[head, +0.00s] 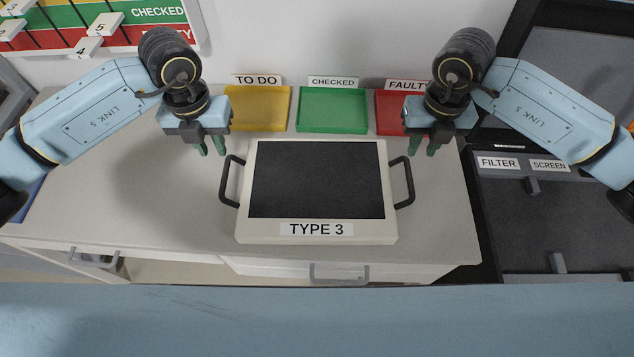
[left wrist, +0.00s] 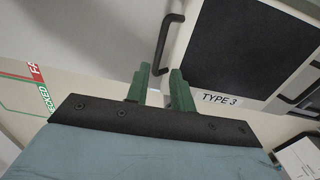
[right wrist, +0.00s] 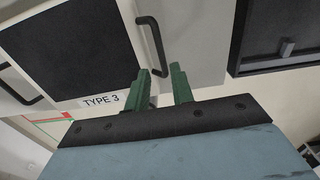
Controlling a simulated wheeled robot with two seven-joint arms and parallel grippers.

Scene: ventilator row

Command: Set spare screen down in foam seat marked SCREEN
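The spare screen (head: 317,180), a cream panel with a dark face and a TYPE 3 label, lies on the worktop with a dark handle on each side. My left gripper (head: 211,146) is open and empty, above and behind the left handle (head: 231,181); that handle also shows in the left wrist view (left wrist: 168,42). My right gripper (head: 424,145) is open and empty, above and behind the right handle (head: 404,182), seen too in the right wrist view (right wrist: 153,45). The foam seat (head: 560,225) below the SCREEN label (head: 549,165) is partly in view at right, dark and without a screen.
A yellow TO DO tray (head: 258,108), a green CHECKED tray (head: 332,110) and a red FAULTY tray (head: 390,112) stand along the worktop's back. A FILTER label (head: 497,163) is beside SCREEN. The worktop (head: 130,190) is clear left of the screen.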

